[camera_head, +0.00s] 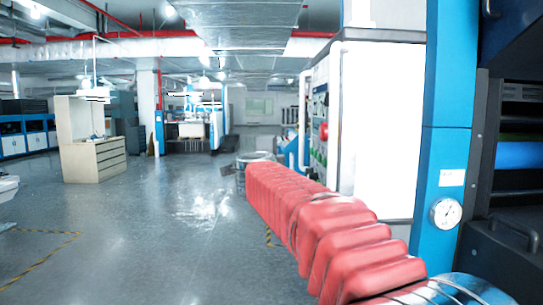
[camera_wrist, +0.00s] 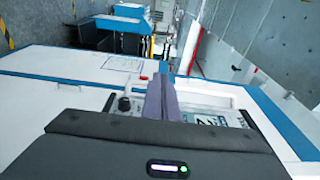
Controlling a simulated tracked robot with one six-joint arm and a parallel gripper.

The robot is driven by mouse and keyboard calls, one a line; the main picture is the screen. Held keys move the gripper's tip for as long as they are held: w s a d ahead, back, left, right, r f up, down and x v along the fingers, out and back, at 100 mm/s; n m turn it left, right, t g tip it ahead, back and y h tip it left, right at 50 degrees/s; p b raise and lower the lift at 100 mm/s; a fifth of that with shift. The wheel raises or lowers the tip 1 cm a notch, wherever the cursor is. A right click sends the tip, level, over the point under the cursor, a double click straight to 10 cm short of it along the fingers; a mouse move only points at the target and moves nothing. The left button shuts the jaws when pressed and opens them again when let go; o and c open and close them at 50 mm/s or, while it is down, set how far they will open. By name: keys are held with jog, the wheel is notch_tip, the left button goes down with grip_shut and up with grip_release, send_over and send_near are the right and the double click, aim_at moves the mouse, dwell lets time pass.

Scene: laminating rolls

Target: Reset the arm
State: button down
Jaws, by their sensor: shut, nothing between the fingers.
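My gripper (camera_wrist: 161,84) shows in the wrist view as a dark body with a green light and two purple-grey fingers. The fingers are together, with nothing between them. Behind and below them is a white machine top (camera_wrist: 40,95) with blue edges. I cannot tell whether the fingertips touch it. In the head view my arm, in a red ribbed cover, reaches from the lower right toward the middle. My gripper cannot be made out there.
A blue post with a round gauge (camera_head: 446,212) and a dark machine (camera_head: 510,240) stand close on the right. A white cabinet (camera_head: 380,130) is behind my arm. A beige cabinet (camera_head: 93,160) stands at left. The grey floor (camera_head: 150,240) between is mostly clear.

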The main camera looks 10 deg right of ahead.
jog(key=shift+s+a, duration=0.25)
jog(key=shift+s, duration=0.05)
jog(key=shift+a, duration=0.1)
